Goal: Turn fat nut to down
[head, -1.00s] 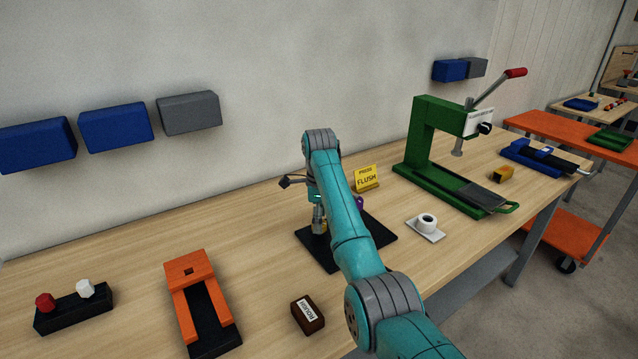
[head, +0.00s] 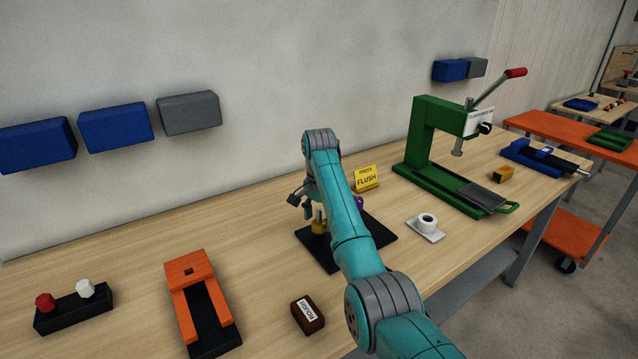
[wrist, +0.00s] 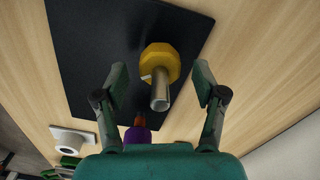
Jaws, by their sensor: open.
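A fat yellow nut (wrist: 163,58) with flat sides sits around a silver stud (wrist: 160,92) above a black plate (wrist: 85,45). The nut (head: 319,226) also shows in the head view, partly hidden by my arm. My gripper (wrist: 160,80) is open. Its two fingers stand one on each side of the stud and nut, with a visible gap on both sides. In the head view my gripper (head: 309,203) is small and partly hidden, close to the nut.
A yellow FLUSH sign (head: 366,179) stands behind. A green press (head: 432,150) is to the right, an orange fixture (head: 188,270) to the left.

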